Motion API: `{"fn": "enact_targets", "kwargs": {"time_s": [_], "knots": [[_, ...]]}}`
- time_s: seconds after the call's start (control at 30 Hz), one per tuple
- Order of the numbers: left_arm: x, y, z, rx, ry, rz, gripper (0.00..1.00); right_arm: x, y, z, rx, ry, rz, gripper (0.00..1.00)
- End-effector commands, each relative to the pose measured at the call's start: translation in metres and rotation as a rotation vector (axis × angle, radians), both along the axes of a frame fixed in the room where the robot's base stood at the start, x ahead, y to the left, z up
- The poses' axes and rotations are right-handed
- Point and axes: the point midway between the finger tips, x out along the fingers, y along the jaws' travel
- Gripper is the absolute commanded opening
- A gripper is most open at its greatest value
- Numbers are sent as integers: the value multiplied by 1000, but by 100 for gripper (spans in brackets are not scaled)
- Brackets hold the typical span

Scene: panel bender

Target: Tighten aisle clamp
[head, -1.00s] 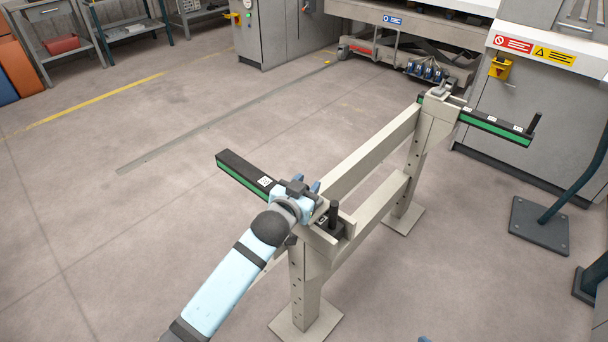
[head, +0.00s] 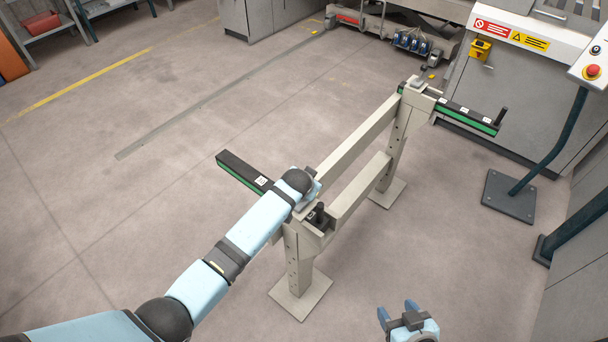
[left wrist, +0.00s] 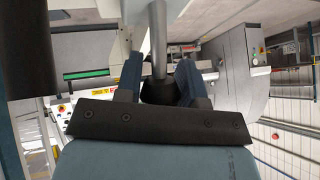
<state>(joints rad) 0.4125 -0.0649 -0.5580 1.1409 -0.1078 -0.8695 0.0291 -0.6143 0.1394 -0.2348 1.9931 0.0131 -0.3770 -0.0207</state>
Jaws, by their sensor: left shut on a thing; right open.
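A beige stand (head: 355,150) with two posts carries a black bar with a green side at each end. The near bar (head: 240,172) points left and the far bar (head: 466,116) points right. My left gripper (head: 312,185) is at the near end of the stand, its fingers mostly hidden by my wrist. In the left wrist view its dark blue fingers (left wrist: 158,82) are shut around the dark knob (left wrist: 158,92) of a grey rod (left wrist: 158,38), which appears to be the clamp handle. My right gripper (head: 398,311) is open and empty low in the head view, apart from the stand.
A grey machine (head: 505,95) with warning labels stands at the back right. A control post with a dark foot plate (head: 508,196) stands in front of it. A low cart (head: 410,45) is behind the far post. The floor left of the stand (head: 120,220) is clear.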

Motion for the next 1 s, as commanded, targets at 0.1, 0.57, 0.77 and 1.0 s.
{"fn": "enact_targets", "kwargs": {"time_s": [0.1,0.57,0.77,1.0], "knots": [[3,-3,0,35,50,0,0,0,0,9,0,0,0,61],[6,-4,-7,89,122,0,0,0,0,16,1,1,-1,61],[6,-4,-7,90,122,0,0,0,0,16,1,0,-1,61],[6,-4,-7,88,122,1,60,0,0,16,1,0,-1,61]]}}
